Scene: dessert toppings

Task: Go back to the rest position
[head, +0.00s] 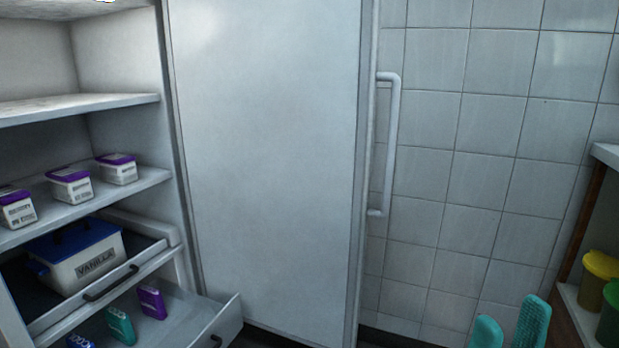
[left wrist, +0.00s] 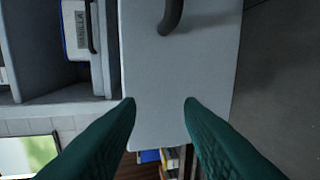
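My right gripper (head: 511,320) shows at the bottom right of the head view. Its two teal fingers stand apart with nothing between them. My left gripper is out of the head view. In the left wrist view, my left gripper (left wrist: 160,106) has its two dark green fingers spread and empty. A pale drawer front (left wrist: 180,75) fills the view beyond the fingers, with a dark handle (left wrist: 172,14) at the top edge. The fingers hold neither the handle nor the drawer.
An open refrigerator stands at left, its door (head: 265,150) swung wide. A vanilla tub (head: 85,255) sits in one pulled-out drawer; small packs, including a purple one (head: 152,302), lie in the drawer below (head: 228,318). A shelf with yellow (head: 597,280) and green containers is at right.

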